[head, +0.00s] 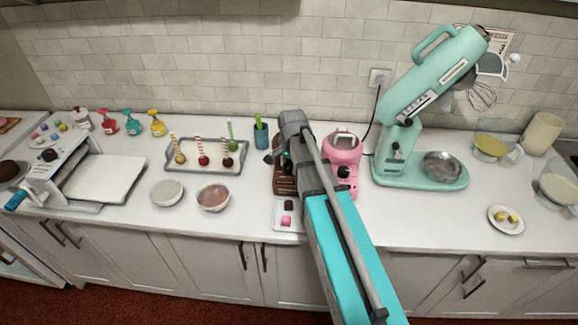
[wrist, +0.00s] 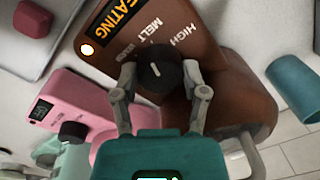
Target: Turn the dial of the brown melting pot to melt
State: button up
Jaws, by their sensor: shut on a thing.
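The brown melting pot (wrist: 215,75) fills the upper middle of the wrist view. Its black dial (wrist: 160,68) has a white mark that points roughly toward the printed word MELT. WARM and HIGH are printed to either side of MELT. An orange display reading "...EATING" (wrist: 122,16) and a lit round light (wrist: 87,49) show on its front. My gripper (wrist: 161,76) has a finger on each side of the dial and is shut on it. In the head view, the brown pot (head: 285,186) is mostly hidden behind my arm.
A pink melting pot (head: 343,150) with its own dial (wrist: 72,133) stands close beside the brown one. A small tray with a brown and a pink piece (head: 288,224) lies in front. A teal cup (head: 261,137) is behind left, and a mint mixer (head: 395,165) is to the right.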

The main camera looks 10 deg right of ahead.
jog(key=shift+m, duration=0.5)
jog(key=o, duration=1.1)
jog(key=shift+o, duration=0.2)
jog(key=shift+n, duration=0.4)
